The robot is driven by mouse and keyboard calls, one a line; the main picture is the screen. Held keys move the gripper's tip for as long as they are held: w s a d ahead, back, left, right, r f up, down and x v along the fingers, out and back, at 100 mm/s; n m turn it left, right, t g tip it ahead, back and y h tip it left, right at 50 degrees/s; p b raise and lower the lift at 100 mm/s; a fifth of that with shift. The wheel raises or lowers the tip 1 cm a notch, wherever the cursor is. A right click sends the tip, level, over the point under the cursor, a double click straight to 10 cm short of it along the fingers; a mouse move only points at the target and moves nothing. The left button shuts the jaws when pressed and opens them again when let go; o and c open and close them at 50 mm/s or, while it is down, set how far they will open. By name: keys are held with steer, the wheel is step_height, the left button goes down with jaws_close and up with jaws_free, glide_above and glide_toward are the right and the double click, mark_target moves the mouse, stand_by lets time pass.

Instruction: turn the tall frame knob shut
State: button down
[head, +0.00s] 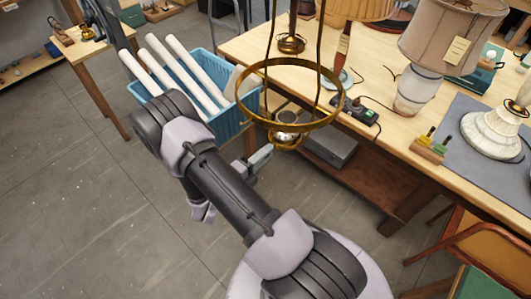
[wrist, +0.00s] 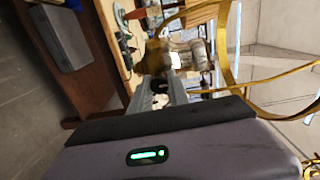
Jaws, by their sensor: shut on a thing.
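The tall brass lamp frame (head: 335,112) hangs at the table's near edge, with a wide ring above a small cup and ring (head: 284,143) at its lower end. Its ring also shows in the wrist view (wrist: 226,50). My gripper (head: 271,150) reaches that lower end from the left. In the wrist view my gripper (wrist: 168,82) has its jaws closed on a small part by a brown-gold body (wrist: 155,57), which I take to be the frame knob. The knob itself is mostly hidden by the fingers, and its turn angle cannot be read.
A blue basket (head: 232,124) with white tubes stands left of the frame. The wooden workbench (head: 385,150) carries a shaded lamp (head: 414,90), a power strip (head: 361,111) and a white lamp base (head: 493,135). A grey box (head: 330,147) sits on the lower shelf. The floor at left is clear.

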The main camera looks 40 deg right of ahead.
stand_by(0.3)
steer(key=c, duration=1.3)
jaws_free()
steer(key=shift+o, duration=0.2)
steer(key=s+a, duration=0.1)
steer(key=a, duration=1.6)
steer(key=shift+s+a+r+b, duration=0.15)
steer(key=shift+s+b, duration=0.2)
steer(key=shift+b, duration=0.1)
